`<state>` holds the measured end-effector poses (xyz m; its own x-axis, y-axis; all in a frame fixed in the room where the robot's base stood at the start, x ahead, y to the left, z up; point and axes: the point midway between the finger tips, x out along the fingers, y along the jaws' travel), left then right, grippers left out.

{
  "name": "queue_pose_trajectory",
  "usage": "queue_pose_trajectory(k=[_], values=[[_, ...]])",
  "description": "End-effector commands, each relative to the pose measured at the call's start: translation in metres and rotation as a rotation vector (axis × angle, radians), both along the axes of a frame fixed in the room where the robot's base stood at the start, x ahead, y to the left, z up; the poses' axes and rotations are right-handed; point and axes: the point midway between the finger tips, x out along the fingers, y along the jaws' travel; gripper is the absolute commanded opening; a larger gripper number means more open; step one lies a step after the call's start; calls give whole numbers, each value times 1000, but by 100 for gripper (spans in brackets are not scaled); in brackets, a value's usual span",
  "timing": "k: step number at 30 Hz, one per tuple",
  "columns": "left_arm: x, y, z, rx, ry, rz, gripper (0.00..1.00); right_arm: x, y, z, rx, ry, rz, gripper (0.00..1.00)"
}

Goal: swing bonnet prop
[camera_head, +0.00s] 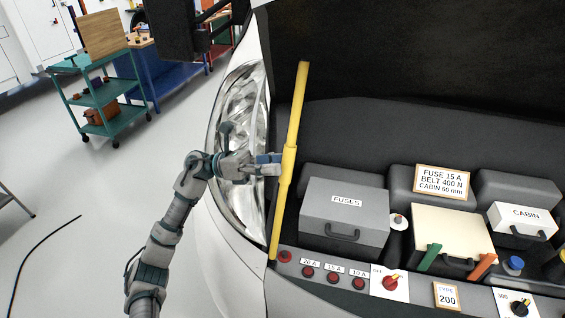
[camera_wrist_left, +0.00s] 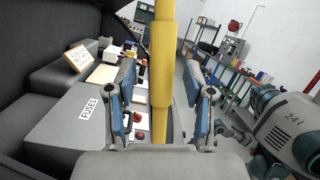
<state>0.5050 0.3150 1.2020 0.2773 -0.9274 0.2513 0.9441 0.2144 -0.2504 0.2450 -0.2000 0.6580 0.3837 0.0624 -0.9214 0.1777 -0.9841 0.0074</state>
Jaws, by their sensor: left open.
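The yellow bonnet prop (camera_head: 291,140) stands nearly upright at the left edge of the engine bay, leaning slightly right at its top. Its lower end is by the front panel near the red knobs. My left gripper (camera_head: 272,164) is at the prop's thicker middle sleeve, coming from the left. In the left wrist view the prop (camera_wrist_left: 162,60) runs upright between the two open blue-padded fingers of the gripper (camera_wrist_left: 165,110), with a gap visible on each side. The dark raised bonnet (camera_head: 400,50) is above. My right gripper does not show.
The grey fuse box (camera_head: 344,212), a cream box (camera_head: 452,235) and the white cabin box (camera_head: 522,221) sit in the bay right of the prop. The headlight (camera_head: 238,140) lies behind my left arm.

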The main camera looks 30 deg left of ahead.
Motion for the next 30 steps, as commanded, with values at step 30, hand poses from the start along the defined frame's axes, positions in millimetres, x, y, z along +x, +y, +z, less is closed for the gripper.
queue_pose_trajectory(k=[30], values=[[-26,97,-27,-5,0,2,53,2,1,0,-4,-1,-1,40]])
